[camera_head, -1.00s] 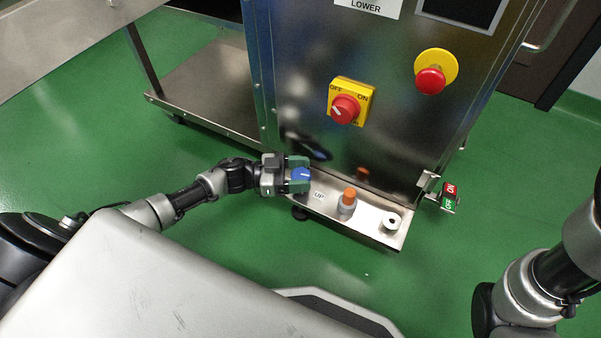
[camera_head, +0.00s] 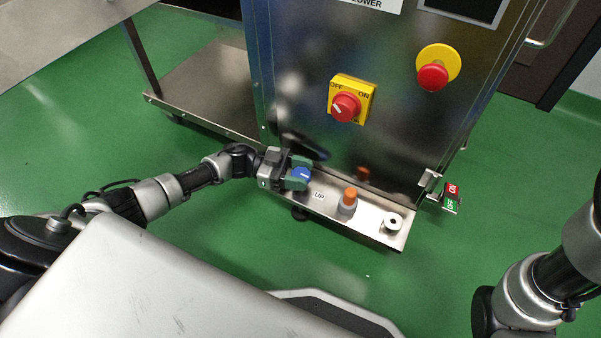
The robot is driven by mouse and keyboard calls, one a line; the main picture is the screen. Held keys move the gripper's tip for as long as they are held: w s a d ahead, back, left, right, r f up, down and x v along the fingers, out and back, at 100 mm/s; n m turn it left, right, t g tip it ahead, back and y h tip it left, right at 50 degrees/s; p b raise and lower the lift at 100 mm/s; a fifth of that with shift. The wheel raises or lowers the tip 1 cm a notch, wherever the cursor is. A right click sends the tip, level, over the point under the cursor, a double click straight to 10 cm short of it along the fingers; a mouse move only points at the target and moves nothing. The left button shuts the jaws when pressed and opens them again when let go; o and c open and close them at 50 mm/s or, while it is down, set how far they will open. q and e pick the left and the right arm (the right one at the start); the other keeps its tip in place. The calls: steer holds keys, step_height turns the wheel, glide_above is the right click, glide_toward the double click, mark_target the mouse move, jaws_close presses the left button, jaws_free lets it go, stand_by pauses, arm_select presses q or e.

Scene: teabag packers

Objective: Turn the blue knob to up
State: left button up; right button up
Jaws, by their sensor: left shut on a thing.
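The blue knob (camera_head: 301,174) sits at the left end of a low steel shelf on the front of the machine. A white line on its face runs roughly sideways, slightly tilted. A white label reading "UP" (camera_head: 319,196) is on the shelf just right of the knob. My left gripper (camera_head: 298,174) is shut on the blue knob, with its fingers on either side of it. My right arm shows at the right edge, but its gripper is out of view.
Above are a red-and-yellow rotary switch (camera_head: 345,106) and an emergency stop button (camera_head: 433,76). A red-green ON/OFF switch (camera_head: 451,196) is at right.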

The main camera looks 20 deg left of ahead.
arm_select(q)
steer(key=o, duration=0.9)
steer(key=a+p, duration=0.1)
steer(key=a, duration=0.2)
steer(key=s+a+p, duration=0.1)
steer(key=a, duration=0.3)
steer(key=s+a+p, duration=0.1)
steer(key=a, duration=0.2)
steer(key=shift+a, duration=0.3)
